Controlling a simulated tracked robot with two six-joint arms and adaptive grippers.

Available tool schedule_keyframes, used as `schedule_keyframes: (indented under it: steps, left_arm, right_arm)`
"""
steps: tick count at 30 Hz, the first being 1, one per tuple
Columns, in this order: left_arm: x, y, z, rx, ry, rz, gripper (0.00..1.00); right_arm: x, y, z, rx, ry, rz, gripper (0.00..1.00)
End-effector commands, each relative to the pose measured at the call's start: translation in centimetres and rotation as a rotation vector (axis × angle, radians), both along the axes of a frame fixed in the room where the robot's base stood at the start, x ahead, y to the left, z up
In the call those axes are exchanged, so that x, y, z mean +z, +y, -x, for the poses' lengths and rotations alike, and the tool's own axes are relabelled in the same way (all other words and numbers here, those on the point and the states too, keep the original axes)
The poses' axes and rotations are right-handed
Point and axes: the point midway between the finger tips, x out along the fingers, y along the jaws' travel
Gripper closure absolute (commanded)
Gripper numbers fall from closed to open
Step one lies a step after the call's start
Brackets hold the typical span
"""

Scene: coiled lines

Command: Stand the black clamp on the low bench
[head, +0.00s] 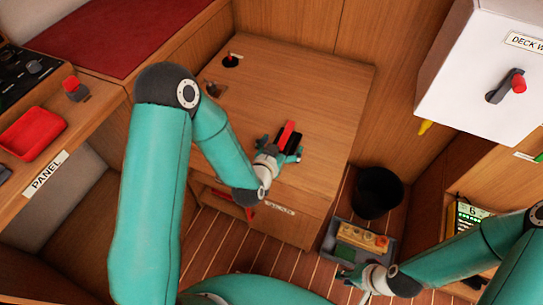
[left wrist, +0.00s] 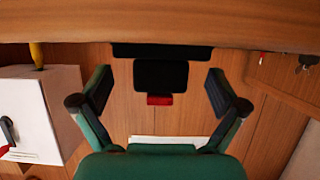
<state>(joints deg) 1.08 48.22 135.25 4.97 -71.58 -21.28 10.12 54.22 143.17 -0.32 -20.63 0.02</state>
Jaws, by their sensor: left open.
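The black clamp (head: 290,148), which carries a red part, is at the wooden low bench (head: 320,90), near its right front part in the head view. In the left wrist view the clamp (left wrist: 160,74) shows a wide black base against the wood surface, a narrower black block and a red end. My left gripper (head: 281,154) is open at the clamp. In the left wrist view its fingers (left wrist: 158,90) lie on either side of the clamp with gaps. My right gripper (head: 362,279) is low by the grey tray; its finger state is unclear.
A grey tray (head: 327,245) with several small items and a black bin (head: 378,192) stand right of the bench. A white box (head: 455,85) with a red-handled switch is at upper right. A red tray (head: 32,133) lies on the left panel counter. The bench's back right is clear.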

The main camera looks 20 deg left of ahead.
Motion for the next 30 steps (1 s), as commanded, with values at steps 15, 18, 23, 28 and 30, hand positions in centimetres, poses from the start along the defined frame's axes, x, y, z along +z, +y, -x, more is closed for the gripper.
schedule_keyframes:
  steps: [15, 18, 23, 28, 30]
  left_arm:
    - [3.3, 0.2, 6.4, -0.001, 0.007, -0.001, 0.03]
    - [3.6, 0.3, 7.1, -0.001, 0.007, -0.002, 0.03]
    - [3.9, 0.3, 8.1, -0.002, 0.005, -0.003, 0.03]
    - [4.0, 0.3, 8.9, -0.002, 0.002, -0.002, 0.03]
    - [3.9, 0.3, 9.1, -0.002, 0.006, 0.001, 0.03]
  right_arm:
    - [5.5, 0.0, 0.0, 0.0, 0.0, 0.0, 0.77]
    - [7.2, 0.0, 0.0, 0.0, 0.0, 0.0, 0.77]
    - [9.2, 0.0, 0.0, 0.0, 0.0, 0.0, 0.77]
    - [10.4, 0.0, 0.0, 0.0, 0.0, 0.0, 0.77]
    - [10.6, 0.0, 0.0, 0.0, 0.0, 0.0, 0.77]
